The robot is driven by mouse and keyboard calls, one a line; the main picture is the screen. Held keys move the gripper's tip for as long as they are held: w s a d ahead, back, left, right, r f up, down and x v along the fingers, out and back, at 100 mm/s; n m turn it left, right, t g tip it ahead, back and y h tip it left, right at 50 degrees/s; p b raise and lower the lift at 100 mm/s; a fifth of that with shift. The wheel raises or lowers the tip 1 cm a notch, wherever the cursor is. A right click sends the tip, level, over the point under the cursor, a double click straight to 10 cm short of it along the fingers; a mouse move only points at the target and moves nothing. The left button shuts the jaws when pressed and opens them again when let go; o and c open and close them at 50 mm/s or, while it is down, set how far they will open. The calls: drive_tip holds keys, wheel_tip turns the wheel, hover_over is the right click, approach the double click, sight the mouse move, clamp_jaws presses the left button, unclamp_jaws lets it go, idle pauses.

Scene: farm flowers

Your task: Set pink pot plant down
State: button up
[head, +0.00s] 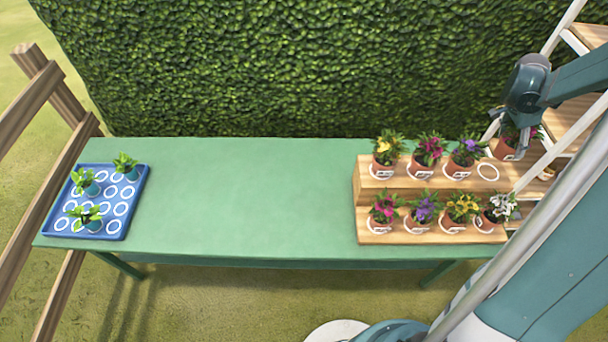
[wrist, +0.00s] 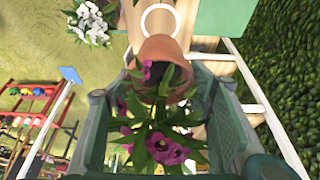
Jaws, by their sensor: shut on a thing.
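The pink pot plant is a terracotta pot (head: 506,150) with dark leaves and pink flowers. My gripper (wrist: 160,100) is shut on it. In the head view the pot is near the right end of the wooden stand's upper step, partly hidden by my arm. In the wrist view the pot (wrist: 158,52) is tilted in the picture between my fingers, with pink blooms (wrist: 168,150) nearer the camera. An empty white ring (head: 487,172) on the upper step lies just left of and below the held pot; a ring also shows beyond the pot in the wrist view (wrist: 143,20).
The two-step wooden stand (head: 365,181) holds several other flower pots. The white-flowered pot (head: 497,208) is close by on the lower step. A blue tray (head: 128,228) with three seedlings is at the table's left. The green table (head: 250,195) is clear mid-way. A ladder (head: 555,35) stands at right.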

drive_tip(key=shift+w+a, duration=0.1)
drive_tip(key=w+a+f+n+t+b, duration=0.1)
drive_tip(key=w+a+f+n+b, duration=0.15)
drive_tip(key=w+a, duration=0.55)
drive_tip(key=w+a+f+n+t+b, duration=0.1)
drive_tip(key=w+a+f+n, duration=0.25)
drive_tip(key=a, duration=0.95)
drive_tip(key=w+a+f+n+t+y+b, duration=0.1)
drive_tip(key=w+a+f+n+y+b, duration=0.3)
drive_tip(key=a, duration=1)
drive_tip(key=s+a+f+n+t+b, duration=0.1)
drive_tip(key=a+f+n+b, duration=0.2)
drive_tip(key=a+f+n, duration=0.75)
drive_tip(key=s+a+r+m+b, duration=0.15)
drive_tip(key=s+a, duration=0.25)
drive_tip(key=a, duration=0.8)
drive_tip(key=s+a+r+m+b, duration=0.1)
drive_tip(key=s+a+m, duration=0.15)
drive_tip(key=a, duration=0.85)
drive_tip(key=s+a+r+m+b, duration=0.15)
drive_tip(key=s+a, duration=0.25)
drive_tip(key=a, duration=0.8)
drive_tip(key=s+a+m+h+b, duration=0.1)
drive_tip(key=s+a+b, duration=0.3)
drive_tip(key=s+a, duration=1.6)
drive_tip(key=shift+s+a+r, duration=0.15)
drive_tip(key=shift+s+a, duration=0.25)
drive_tip(key=shift+a, duration=0.15)
